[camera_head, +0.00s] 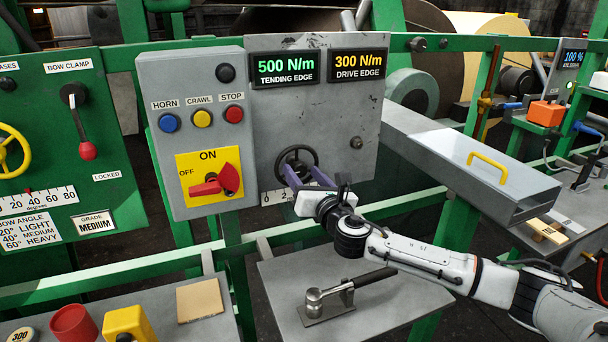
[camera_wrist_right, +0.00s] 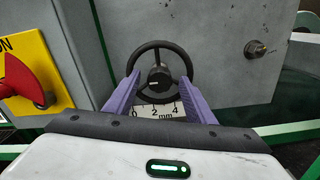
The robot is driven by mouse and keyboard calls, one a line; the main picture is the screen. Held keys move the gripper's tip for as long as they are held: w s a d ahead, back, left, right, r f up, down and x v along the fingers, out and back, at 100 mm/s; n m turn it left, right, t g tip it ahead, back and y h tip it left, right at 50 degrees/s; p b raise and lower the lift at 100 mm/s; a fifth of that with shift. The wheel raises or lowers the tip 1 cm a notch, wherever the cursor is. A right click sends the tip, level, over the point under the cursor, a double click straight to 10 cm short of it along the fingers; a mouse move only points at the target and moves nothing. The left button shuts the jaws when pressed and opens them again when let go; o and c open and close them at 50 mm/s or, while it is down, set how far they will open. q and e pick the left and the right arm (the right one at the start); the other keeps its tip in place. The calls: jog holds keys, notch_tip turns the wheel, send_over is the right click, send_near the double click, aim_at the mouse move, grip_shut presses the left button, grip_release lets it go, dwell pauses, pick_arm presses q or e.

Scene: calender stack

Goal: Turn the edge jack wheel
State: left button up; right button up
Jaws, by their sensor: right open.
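The edge jack wheel (camera_head: 296,164) is a small black handwheel on the grey panel, under the two edge readouts. It also shows in the right wrist view (camera_wrist_right: 159,45), with a hub at its middle. A white millimetre scale (camera_wrist_right: 158,110) sits just below it. My right gripper (camera_head: 301,174) has purple fingers and reaches up to the wheel from the lower right. In the right wrist view its fingers (camera_wrist_right: 158,88) are apart, one toward each side of the wheel's rim. I cannot tell whether they touch it. My left gripper is out of view.
The tending edge display (camera_head: 286,68) reads 500 N/m and the drive edge display (camera_head: 358,65) reads 300 N/m. A control box (camera_head: 180,75) with a red rotary switch (camera_head: 216,183) stands close left of the wheel. A hooded tray with a yellow handle (camera_head: 489,166) is at right.

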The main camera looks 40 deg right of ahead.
jog(key=c, duration=1)
jog(key=shift+c, duration=0.2)
